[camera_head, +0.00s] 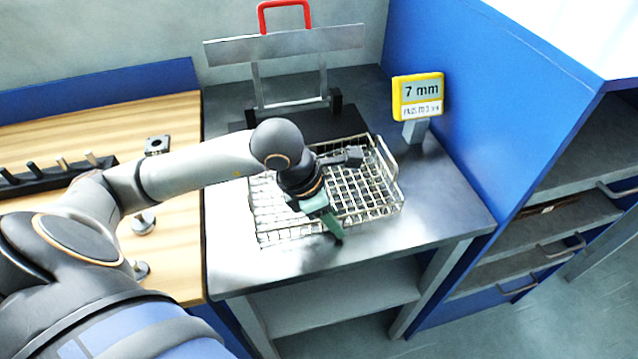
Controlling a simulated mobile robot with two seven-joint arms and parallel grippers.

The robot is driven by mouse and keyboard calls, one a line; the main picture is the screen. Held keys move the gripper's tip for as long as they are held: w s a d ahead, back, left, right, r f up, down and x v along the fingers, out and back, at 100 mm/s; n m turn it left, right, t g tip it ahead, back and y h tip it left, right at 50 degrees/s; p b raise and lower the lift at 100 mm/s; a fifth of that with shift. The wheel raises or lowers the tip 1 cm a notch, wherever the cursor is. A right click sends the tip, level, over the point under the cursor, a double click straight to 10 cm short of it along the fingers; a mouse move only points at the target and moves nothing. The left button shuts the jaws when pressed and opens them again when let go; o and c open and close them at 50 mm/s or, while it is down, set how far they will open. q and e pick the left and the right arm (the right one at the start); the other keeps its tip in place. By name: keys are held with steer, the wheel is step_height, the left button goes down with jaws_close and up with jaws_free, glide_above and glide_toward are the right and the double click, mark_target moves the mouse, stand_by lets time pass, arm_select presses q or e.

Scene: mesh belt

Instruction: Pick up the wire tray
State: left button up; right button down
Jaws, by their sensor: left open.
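The wire tray (372,194) is a shallow metal mesh basket with a raised rim. It sits on the grey metal table, in the middle of the view. My left gripper (338,236) is at the tray's front side, pointing down, with a green finger reaching by the front rim. It is open. Whether a finger touches the rim cannot be told. My left arm and wrist hide part of the tray's left and middle. My right gripper is not in view.
Behind the tray stands a metal frame with a red handle (285,14) on a dark base. A yellow "7 mm" sign (418,97) stands at the back right. A blue cabinet wall (480,90) bounds the right. The metal table (440,205) is clear right of the tray.

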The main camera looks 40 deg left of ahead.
arm_select(q)
steer(key=shift+c, duration=0.3)
jaws_close()
steer(key=shift+r, duration=0.1)
stand_by(1.0)
